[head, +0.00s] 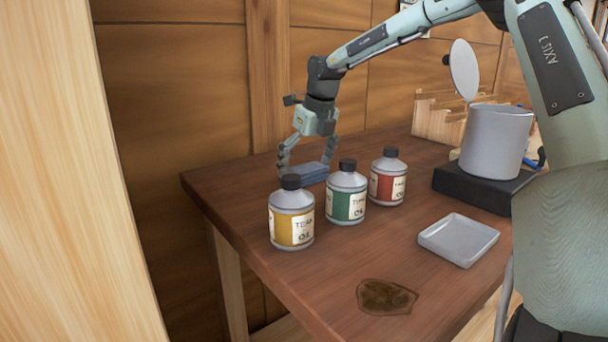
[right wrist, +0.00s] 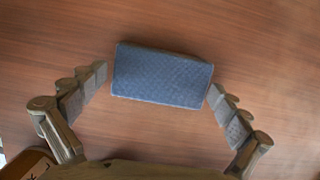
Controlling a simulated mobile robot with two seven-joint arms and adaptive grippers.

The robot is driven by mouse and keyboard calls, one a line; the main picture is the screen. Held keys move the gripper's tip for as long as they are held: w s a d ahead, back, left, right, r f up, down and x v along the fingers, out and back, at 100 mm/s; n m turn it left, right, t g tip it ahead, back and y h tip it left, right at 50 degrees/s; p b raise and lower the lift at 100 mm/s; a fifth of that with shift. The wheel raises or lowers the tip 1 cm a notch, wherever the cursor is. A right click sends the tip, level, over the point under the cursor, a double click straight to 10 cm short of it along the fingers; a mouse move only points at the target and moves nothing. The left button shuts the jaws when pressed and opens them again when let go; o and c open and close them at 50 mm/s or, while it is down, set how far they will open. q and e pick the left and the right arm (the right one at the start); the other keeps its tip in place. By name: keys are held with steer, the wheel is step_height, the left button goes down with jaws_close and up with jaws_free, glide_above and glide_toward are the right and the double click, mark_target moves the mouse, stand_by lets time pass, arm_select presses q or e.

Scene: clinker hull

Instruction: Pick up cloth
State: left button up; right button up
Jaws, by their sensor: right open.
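The cloth (head: 309,173) is a small blue folded block lying on the wooden table, behind the bottles in the head view. It fills the middle of the right wrist view (right wrist: 161,75). My right gripper (head: 306,170) is open just above the cloth. Its two fingers stand on either side of the cloth's short ends in the right wrist view (right wrist: 159,96), with only narrow gaps seen between fingertips and cloth. My left gripper is not in view.
A yellow-label bottle (head: 291,214), a green-label bottle (head: 346,193) and a red-label bottle (head: 387,178) stand in front of the cloth. A shallow grey tray (head: 459,238), a brown stain (head: 386,296) and a grey pot (head: 493,141) on a black base (head: 478,187) are nearer or to the right.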

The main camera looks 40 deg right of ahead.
mark_target(301, 167)
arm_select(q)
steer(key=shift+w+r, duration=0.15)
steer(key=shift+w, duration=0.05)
arm_select(e)
steer(key=c, duration=0.8)
steer(key=shift+r, duration=0.15)
steer(key=shift+r, duration=0.25)
step_height(301, 167, up, 4)
steer(key=shift+f, duration=0.15)
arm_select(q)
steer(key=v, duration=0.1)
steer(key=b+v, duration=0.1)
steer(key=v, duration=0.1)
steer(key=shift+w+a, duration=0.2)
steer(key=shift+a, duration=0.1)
arm_select(e)
steer(key=a+r, duration=0.2)
steer(key=a, duration=0.2)
steer(key=a+r, duration=0.2)
steer(key=a, duration=0.1)
steer(key=a+r, duration=0.2)
steer(key=a, duration=0.2)
steer(key=shift+a+r, duration=0.3)
steer(key=shift+a, duration=0.05)
